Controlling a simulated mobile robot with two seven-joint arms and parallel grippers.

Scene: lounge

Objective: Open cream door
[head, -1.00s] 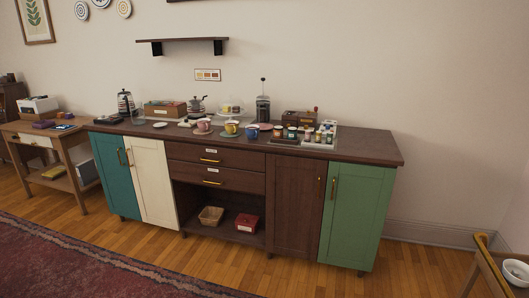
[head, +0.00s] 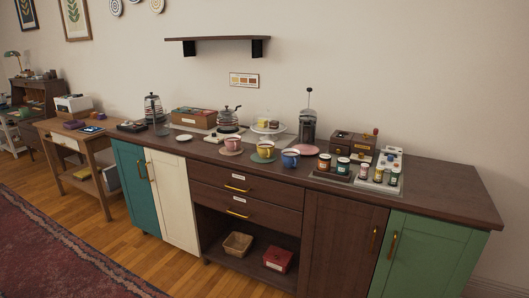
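The cream door (head: 173,198) is on the left part of the dark wooden sideboard (head: 345,178). It is shut and has a vertical brass handle (head: 150,171) near its left edge. A teal door (head: 134,186) is directly to its left, with its own brass handle close beside the cream door's handle. Neither of my grippers is in the head view.
Two drawers (head: 245,201) and an open shelf with a basket (head: 237,244) and red box (head: 279,259) are right of the cream door. Cups, jars and pots crowd the top. A wooden side table (head: 96,150) stands left. Wooden floor (head: 125,240) before the doors is clear; a red rug (head: 45,255) lies nearer.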

